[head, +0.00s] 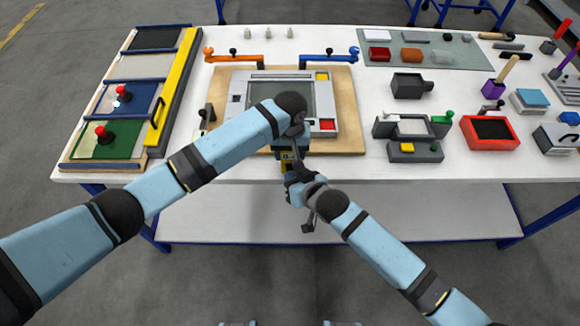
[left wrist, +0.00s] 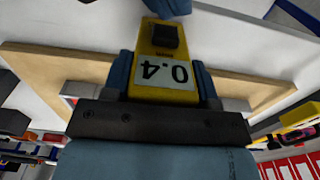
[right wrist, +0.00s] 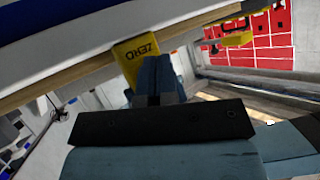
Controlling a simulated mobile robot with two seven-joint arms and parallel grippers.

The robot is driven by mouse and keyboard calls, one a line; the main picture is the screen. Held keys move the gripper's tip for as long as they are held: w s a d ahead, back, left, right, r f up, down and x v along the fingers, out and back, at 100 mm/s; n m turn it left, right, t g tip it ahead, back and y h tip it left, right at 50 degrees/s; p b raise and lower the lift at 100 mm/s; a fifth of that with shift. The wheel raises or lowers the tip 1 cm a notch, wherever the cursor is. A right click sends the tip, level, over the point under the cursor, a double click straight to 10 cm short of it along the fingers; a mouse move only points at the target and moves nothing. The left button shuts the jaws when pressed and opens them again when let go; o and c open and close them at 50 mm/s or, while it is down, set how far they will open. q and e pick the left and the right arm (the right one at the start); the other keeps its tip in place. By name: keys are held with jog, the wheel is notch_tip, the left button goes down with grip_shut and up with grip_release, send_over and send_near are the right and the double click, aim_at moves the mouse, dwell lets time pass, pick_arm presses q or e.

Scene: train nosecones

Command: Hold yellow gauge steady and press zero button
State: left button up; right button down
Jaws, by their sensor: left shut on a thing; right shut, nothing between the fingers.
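The yellow gauge (left wrist: 165,62) is gripped between the blue fingers of my left gripper (left wrist: 162,80) in the left wrist view. Its white display reads 0.4, upside down, and a dark block sits at its far end. In the head view the gauge (head: 287,166) shows only in part, at the table's front edge. My right gripper (right wrist: 158,72) is shut and empty. Its fingertips are at the gauge's yellow face (right wrist: 138,52), beside the word ZERO. Whether they touch it I cannot tell, and the button itself is hidden in the right wrist view.
A grey frame (head: 240,90) lies on a wooden board (head: 350,120) behind the grippers. A grey fixture (head: 414,152) with yellow and green parts and a red tray (head: 490,132) stand to the right. A yellow rail (head: 172,95) and panels are at left.

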jog(key=shift+w, duration=0.6)
dwell(0.6)
jog(key=shift+s, duration=1.05)
jog(key=shift+s, duration=2.5)
pick_arm(q)
jog(key=o, duration=1.1)
jog(key=shift+r, duration=0.1)
